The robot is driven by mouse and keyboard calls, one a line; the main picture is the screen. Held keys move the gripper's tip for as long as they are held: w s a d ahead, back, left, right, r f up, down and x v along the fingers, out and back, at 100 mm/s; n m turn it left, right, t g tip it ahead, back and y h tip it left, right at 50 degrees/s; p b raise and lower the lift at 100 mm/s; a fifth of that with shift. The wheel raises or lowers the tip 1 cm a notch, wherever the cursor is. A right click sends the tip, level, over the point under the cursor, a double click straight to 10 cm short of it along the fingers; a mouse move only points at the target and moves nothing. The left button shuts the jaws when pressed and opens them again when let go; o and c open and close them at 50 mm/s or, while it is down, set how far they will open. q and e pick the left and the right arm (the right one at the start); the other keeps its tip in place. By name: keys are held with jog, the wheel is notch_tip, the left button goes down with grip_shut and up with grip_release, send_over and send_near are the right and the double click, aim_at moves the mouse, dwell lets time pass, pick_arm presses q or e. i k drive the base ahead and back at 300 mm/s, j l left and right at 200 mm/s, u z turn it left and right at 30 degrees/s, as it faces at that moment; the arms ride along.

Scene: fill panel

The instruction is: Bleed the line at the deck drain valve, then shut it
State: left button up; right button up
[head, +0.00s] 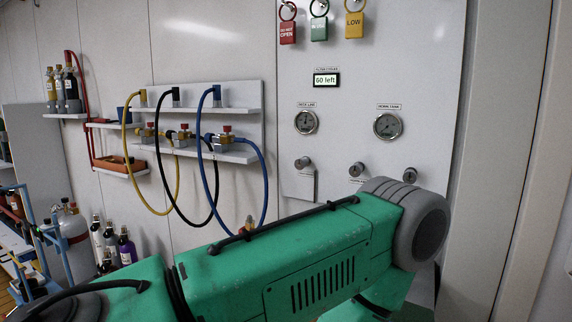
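A white fill panel (350,75) is on the wall at the right. It has a left gauge (306,122) and a right gauge (387,125); their needles are too small to read. Below them are a left knob (302,163), a middle knob (356,169) and a right knob (410,175). Their labels are unreadable, so I cannot tell which, if any, is the deck drain valve. A small brass fitting (248,225) shows low beside the blue hose. My green arm hides the wall below the panel. Neither gripper is in view.
A shelf (245,157) holds valves with red caps and yellow, black and blue hoses (266,190). A display (326,80) reads "60 left". Red, green and yellow tags (354,25) hang above. Several cylinders (127,247) stand on the floor at left.

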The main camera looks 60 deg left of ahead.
aim_at(301, 163)
jog(key=u, duration=1.7)
jog(key=k+j+z, duration=0.1)
jog(key=j, duration=0.2)
jog(key=k+j+z, duration=0.1)
jog(key=k+j, duration=0.05)
jog(key=j, duration=0.1)
